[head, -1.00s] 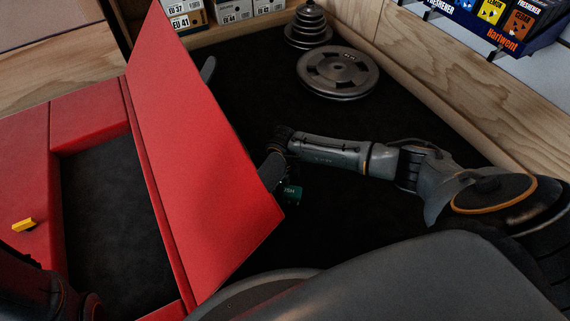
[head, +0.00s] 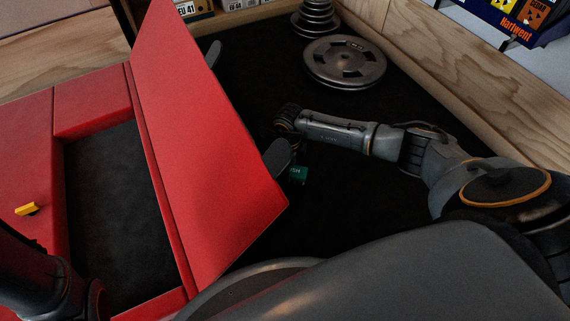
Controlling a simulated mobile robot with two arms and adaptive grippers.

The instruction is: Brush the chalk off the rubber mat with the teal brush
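The black floor surface (head: 400,205), which may be the rubber mat, lies inside a wooden border. I see no chalk on the parts that show. A small green-teal piece with pale lettering (head: 298,174) is at the lower end of my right gripper (head: 296,156); I cannot tell whether it is the teal brush. The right gripper points down, small and dark beside a red panel, and its fingers cannot be made out. My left arm enters at the lower left; its gripper is out of view.
A tilted red panel (head: 200,130) with grey protrusions on its far side rises from a red frame around a dark recess (head: 110,210). A yellow piece (head: 27,209) lies on the frame. Boxes line the back edge.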

